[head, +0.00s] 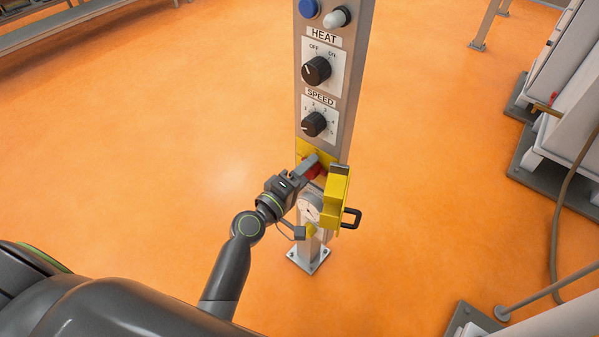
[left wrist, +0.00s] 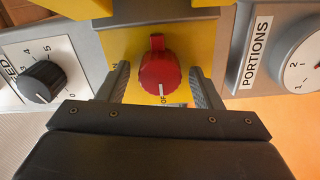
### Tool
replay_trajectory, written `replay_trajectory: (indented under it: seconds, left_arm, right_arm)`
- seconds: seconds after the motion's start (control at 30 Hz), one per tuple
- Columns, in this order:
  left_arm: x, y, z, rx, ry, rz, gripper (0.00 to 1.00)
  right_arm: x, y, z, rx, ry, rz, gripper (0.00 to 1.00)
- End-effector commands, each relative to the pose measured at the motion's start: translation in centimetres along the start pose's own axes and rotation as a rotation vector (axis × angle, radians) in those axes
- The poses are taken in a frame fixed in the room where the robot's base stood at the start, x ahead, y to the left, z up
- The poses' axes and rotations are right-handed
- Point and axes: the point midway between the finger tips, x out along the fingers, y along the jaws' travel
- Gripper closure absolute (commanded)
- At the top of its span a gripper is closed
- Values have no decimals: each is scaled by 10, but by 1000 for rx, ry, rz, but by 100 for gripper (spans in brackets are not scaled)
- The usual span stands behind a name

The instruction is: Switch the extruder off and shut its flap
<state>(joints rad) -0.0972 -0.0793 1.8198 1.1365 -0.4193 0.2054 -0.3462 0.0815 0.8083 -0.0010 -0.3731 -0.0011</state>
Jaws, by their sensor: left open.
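The control post (head: 345,100) stands upright in the head view. A red knob (head: 315,172) sits on its yellow plate (head: 308,150), partly hidden by my left gripper (head: 305,172). In the left wrist view the red knob (left wrist: 160,78) lies between the two fingers of my open left gripper (left wrist: 160,88), with a gap on each side. Its white line points towards the partly hidden "OFF" lettering. The yellow flap (head: 338,195) stands open, out from the post, with a black handle (head: 352,218). My right gripper is not in view.
Above are the HEAT knob (head: 316,70), pointing towards OFF, and the SPEED knob (head: 313,124), near 0. A PORTIONS dial (head: 309,207) sits below the plate, beside the flap. The orange floor (head: 150,150) is clear to the left; grey machinery (head: 570,120) stands at right.

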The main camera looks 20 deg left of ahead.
Motion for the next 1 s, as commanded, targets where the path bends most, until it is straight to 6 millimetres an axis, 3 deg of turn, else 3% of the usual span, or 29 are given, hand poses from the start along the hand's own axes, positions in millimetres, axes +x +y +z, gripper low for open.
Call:
replay_trajectory:
  seconds: [0.23, 0.67, 0.8, 1.0]
  left_arm:
    - [-27, -2, 0, 0, 0, -2, 41]
    - [-123, -4, 1, 2, -1, -4, 41]
    - [-147, -4, 1, 2, -1, -3, 41]
    - [-165, -2, 0, 1, 0, -2, 41]
  right_arm:
    - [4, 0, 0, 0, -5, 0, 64]
    - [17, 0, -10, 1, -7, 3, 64]
    - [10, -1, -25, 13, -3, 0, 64]
    - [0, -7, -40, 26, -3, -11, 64]
